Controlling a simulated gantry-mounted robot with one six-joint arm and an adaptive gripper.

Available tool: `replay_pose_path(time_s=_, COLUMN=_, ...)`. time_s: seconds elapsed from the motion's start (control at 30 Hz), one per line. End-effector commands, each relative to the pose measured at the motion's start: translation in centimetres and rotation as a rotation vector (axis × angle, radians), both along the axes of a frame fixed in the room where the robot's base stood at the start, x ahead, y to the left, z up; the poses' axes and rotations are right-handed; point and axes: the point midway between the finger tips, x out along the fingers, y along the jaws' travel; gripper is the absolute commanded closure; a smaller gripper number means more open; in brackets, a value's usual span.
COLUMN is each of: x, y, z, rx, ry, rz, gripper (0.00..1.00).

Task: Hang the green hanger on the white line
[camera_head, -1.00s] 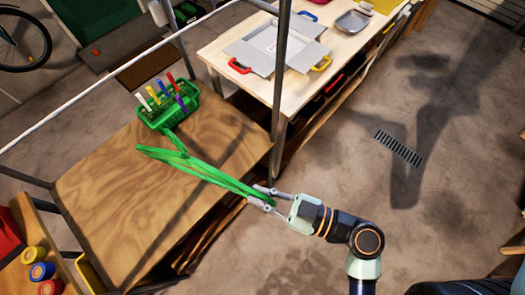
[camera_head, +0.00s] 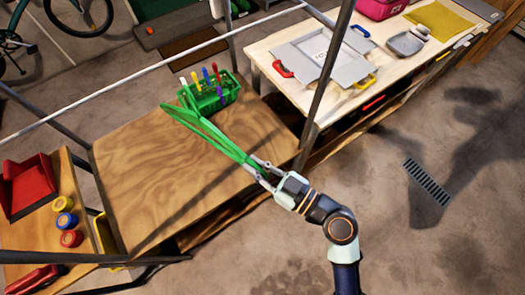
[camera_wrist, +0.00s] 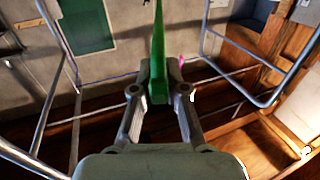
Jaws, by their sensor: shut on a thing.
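The green hanger (camera_head: 213,133) is held by one end in my gripper (camera_head: 259,169), above the wooden table top. It slants up and left from the fingers, its far end overlapping the green basket in the picture. In the wrist view the hanger (camera_wrist: 158,50) rises edge-on between the two fingers of my gripper (camera_wrist: 158,92). The white line (camera_head: 120,90) runs from the left edge up to the top right across the rack frame. The hanger shows below the line in the head view, apart from it. The hook's exact shape is hard to make out.
The green basket (camera_head: 207,105) with several coloured pegs stands at the table's (camera_head: 150,170) back corner. A dark upright post (camera_head: 326,75) rises just right of my gripper. A worktop (camera_head: 285,45) with a grey tray is behind it. A red bin (camera_head: 30,185) is at left.

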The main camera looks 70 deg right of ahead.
Motion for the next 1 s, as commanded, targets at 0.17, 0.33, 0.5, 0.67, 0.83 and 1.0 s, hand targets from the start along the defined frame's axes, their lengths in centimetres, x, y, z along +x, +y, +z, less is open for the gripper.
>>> replay_pose_path(time_s=0.17, x=1.5, y=-1.0, z=0.1, rx=-0.002, ry=-0.002, rz=0.002, gripper=1.00)
replay_pose_path(time_s=0.33, x=2.8, y=-1.9, z=0.0, rx=0.000, ry=-0.001, rz=0.003, gripper=1.00)
replay_pose_path(time_s=0.5, x=4.1, y=-2.8, z=0.1, rx=-0.001, ry=-0.002, rz=0.003, gripper=1.00)
replay_pose_path(time_s=0.67, x=5.3, y=-3.7, z=0.0, rx=-0.001, ry=-0.002, rz=0.002, gripper=1.00)
replay_pose_path(time_s=0.83, x=6.4, y=-4.5, z=0.6, rx=-0.002, ry=-0.002, rz=0.002, gripper=1.00)
replay_pose_path(time_s=1.0, x=6.3, y=-4.4, z=2.4, rx=-0.001, ry=-0.002, rz=0.001, gripper=1.00)
